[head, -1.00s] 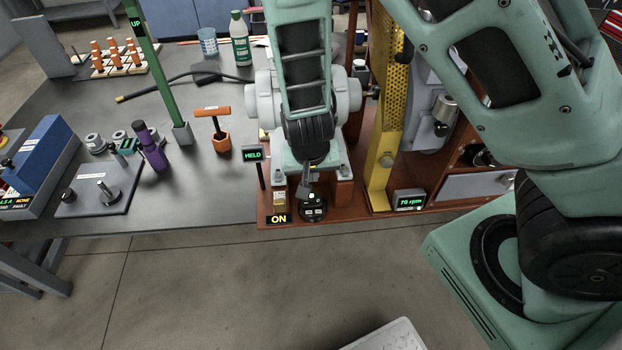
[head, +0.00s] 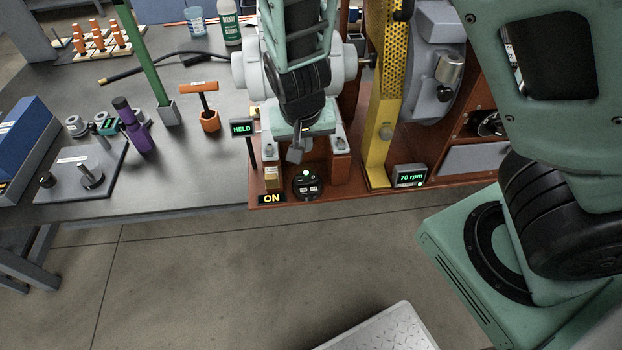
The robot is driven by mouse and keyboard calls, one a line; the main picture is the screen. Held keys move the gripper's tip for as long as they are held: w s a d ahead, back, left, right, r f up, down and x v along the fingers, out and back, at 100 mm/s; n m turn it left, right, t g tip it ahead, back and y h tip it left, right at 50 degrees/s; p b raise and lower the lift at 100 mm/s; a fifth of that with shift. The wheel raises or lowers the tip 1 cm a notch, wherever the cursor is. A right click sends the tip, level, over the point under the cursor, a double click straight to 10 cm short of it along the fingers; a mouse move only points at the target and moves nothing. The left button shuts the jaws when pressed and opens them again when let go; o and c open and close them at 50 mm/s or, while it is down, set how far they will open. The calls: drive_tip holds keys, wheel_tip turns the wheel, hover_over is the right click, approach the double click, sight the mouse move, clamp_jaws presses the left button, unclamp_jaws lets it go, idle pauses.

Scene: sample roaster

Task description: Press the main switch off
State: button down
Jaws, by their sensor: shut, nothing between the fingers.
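A black ON sign (head: 271,198) with yellow letters stands at the front edge of the red-brown machine base. Just behind it is a small brass-coloured block (head: 272,178). To its right sits a round black unit (head: 306,188) with a lit pale spot on top and small light markings; which of these is the main switch I cannot tell for sure. My gripper (head: 294,156) is shut and empty, pointing down just behind the round unit, seemingly apart from it. My wrist hides part of the machine behind.
A green HELD display (head: 242,128) on a post stands left of my gripper. A 70 rpm display (head: 410,177) and yellow perforated guard (head: 386,100) stand to the right. An orange T-handle (head: 206,108) and purple tool (head: 133,125) are on the grey bench (head: 190,185).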

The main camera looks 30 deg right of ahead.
sight(311, 178)
drive_tip(key=shift+r, duration=0.1)
idle(0.3)
drive_tip(key=b+x, duration=0.1)
drive_tip(key=x, duration=0.3)
drive_tip(key=b+x, duration=0.2)
drive_tip(key=x, duration=0.2)
drive_tip(key=b+x, duration=0.1)
drive_tip(key=x, duration=0.4)
drive_tip(key=shift+s+d+b, duration=0.15)
drive_tip(key=shift+s+b, duration=0.15)
drive_tip(key=shift+s, duration=0.1)
drive_tip(key=shift+d+f, duration=0.1)
drive_tip(key=shift+f, duration=0.45)
